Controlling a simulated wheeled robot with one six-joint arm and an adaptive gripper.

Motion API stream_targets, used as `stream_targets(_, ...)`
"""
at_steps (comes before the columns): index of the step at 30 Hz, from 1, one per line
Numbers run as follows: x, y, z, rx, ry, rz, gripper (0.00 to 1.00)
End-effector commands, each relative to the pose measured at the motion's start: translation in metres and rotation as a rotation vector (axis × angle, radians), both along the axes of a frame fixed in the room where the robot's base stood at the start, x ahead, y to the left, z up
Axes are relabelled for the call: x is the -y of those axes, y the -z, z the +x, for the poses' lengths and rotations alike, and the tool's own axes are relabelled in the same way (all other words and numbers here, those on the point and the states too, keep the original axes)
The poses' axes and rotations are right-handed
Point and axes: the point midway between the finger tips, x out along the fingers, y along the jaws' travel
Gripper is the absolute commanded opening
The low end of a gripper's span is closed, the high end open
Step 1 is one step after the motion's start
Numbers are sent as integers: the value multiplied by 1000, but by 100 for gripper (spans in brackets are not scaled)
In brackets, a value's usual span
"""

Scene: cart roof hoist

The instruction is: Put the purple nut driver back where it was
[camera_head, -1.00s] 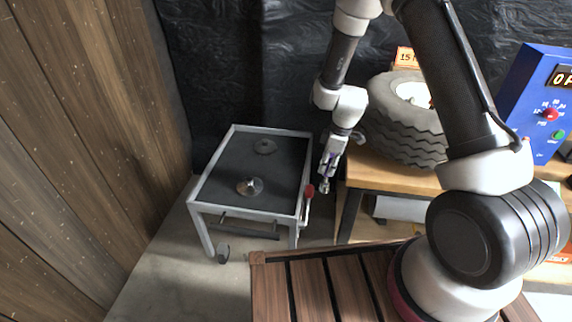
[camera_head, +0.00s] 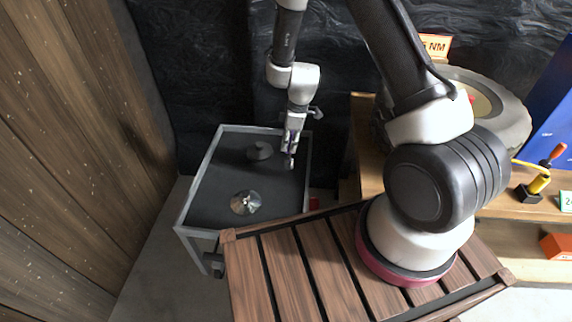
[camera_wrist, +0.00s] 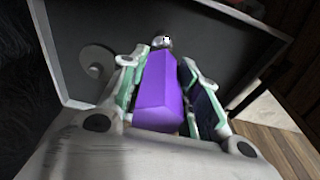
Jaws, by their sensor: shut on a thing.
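My gripper (camera_head: 290,146) is shut on the purple nut driver, seen over the right part of the grey cart's (camera_head: 196,172) dark top in the head view. In the wrist view, the purple handle of the nut driver (camera_wrist: 164,92) lies between the two fingers of my gripper (camera_wrist: 163,65). Its silver socket end (camera_wrist: 161,41) points away from the wrist, towards the cart top. I cannot tell whether the tip touches the surface. In the head view the driver is small and mostly covered by the fingers.
A shiny metal disc (camera_head: 246,203) and a dark grey stepped disc (camera_head: 260,151) sit on the cart top. A red handle (camera_head: 314,203) shows at its right side.

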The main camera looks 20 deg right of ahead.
Motion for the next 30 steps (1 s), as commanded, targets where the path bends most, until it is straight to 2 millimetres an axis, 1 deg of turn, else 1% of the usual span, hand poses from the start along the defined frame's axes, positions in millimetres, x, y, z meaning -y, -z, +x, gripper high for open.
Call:
stream_targets(1,0,11,-1,-5,2,0,0)
stream_targets(3,0,23,0,-2,2,0,0)
stream_targets(8,0,39,0,-1,2,1,0)
stream_targets(12,0,62,-1,-3,3,-1,0)
stream_targets(15,0,74,0,-1,1,0,0)
stream_targets(27,0,79,0,0,1,0,0)
stream_targets(28,0,80,0,-1,1,0,34)
stream_targets(30,0,79,0,0,1,0,46)
